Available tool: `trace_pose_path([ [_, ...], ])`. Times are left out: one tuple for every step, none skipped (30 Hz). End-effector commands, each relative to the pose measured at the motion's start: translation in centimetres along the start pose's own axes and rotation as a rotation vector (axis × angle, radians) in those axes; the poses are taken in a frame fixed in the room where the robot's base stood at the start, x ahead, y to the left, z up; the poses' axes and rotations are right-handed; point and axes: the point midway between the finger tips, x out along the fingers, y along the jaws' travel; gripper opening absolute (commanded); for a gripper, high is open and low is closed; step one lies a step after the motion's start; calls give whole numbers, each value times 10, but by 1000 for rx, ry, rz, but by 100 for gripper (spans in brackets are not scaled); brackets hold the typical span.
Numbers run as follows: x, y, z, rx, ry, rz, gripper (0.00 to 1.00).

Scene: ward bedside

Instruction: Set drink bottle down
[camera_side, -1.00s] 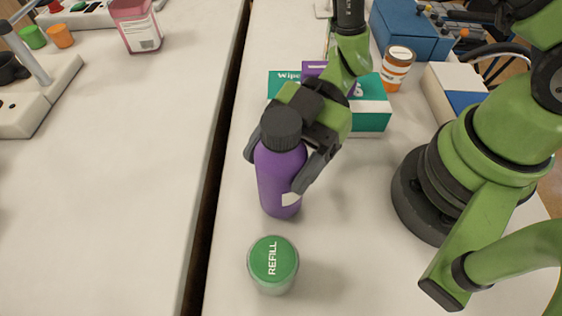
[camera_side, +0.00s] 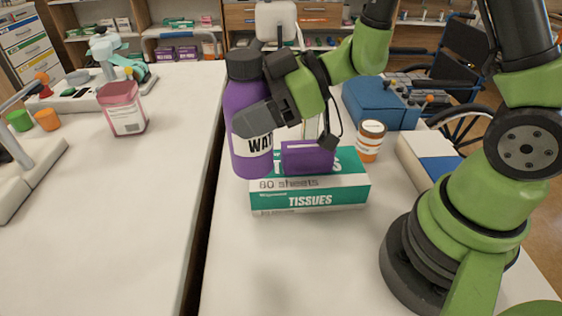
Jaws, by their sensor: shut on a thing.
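The drink bottle (camera_side: 240,105) is purple with a dark cap and a white label reading "WAT". It is upright in the middle of the side view. My gripper (camera_side: 258,120) is shut on it from the right, around its body. The bottle appears to be held above the table, with its base overlapping the left end of the tissue box in the picture. No contact with the table or the box can be made out. The far finger is mostly hidden behind the bottle.
The green and white tissue box (camera_side: 310,195) lies close by, with a small purple box (camera_side: 307,158) on it. An orange pill bottle (camera_side: 370,141) and a blue case (camera_side: 385,103) stand behind right. The front table (camera_side: 270,265) is bare. A dark gap separates the left table (camera_side: 110,220).

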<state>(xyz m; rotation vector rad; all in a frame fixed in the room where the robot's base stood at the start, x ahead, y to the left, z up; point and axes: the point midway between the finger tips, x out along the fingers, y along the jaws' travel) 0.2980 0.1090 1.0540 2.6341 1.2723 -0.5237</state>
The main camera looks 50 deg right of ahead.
Motion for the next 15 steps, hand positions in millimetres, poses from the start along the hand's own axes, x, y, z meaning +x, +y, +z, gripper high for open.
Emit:
trace_pose_path([
  [-11, 23, 0, 45, 3, 114, 30],
  [-18, 36, 1, 72, 2, 178, 30],
  [-27, 51, 3, 106, 3, 259, 30],
  [-34, 62, 6, 130, 2, 317, 30],
  [-41, 71, 9, 154, 1, 370, 30],
  [-50, 83, 14, 183, 0, 439, 30],
  [-56, 91, 18, 203, -1, 486, 30],
  [-63, 98, 22, 223, -1, 531, 30],
  [-71, 107, 28, 247, -2, 588, 30],
  [-76, 113, 31, 263, -1, 627, 30],
  [-82, 118, 35, 278, -1, 665, 30],
  [-89, 123, 39, 296, -1, 709, 30],
  [-94, 127, 42, 308, -1, 738, 30],
  [-98, 130, 45, 317, -1, 763, 30],
  [-102, 133, 48, 329, 0, 790, 30],
])
